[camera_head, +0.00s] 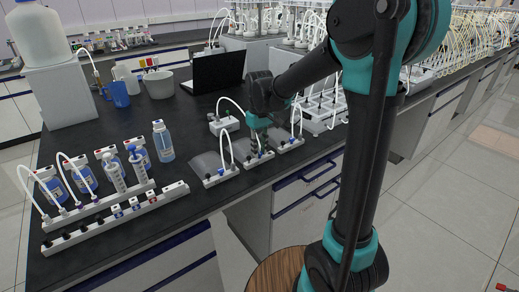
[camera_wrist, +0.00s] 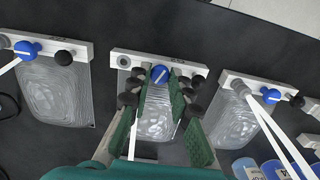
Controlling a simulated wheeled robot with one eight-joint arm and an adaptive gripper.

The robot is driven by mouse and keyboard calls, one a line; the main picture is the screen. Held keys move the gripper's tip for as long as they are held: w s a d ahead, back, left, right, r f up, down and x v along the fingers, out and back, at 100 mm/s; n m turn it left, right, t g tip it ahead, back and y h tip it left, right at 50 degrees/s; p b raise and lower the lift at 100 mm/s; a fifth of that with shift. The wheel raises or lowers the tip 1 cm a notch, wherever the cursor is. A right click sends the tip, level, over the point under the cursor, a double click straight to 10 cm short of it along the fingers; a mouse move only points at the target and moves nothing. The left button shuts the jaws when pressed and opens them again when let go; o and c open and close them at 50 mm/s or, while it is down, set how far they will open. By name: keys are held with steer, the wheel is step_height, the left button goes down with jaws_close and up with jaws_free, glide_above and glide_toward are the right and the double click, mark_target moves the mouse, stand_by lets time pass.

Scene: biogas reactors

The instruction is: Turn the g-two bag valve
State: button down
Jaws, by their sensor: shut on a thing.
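My gripper (camera_wrist: 159,82) is shut on this valve, one finger on each side. The left valve (camera_wrist: 24,51) and right valve (camera_wrist: 270,96) are clear of my gripper. In the head view my gripper (camera_head: 258,150) reaches down at the middle bar and partly hides it. I cannot read bag labels.
White tubes arch over the bars close to my gripper. A small white box (camera_head: 223,125) and a laptop (camera_head: 213,72) stand behind. A tray (camera_head: 320,112) stands to the right.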

mark_target(260, 153)
steer(key=shift+n, duration=2.3)
steer(key=c, duration=1.4)
jaws_free()
step_height(260, 153, up, 12)
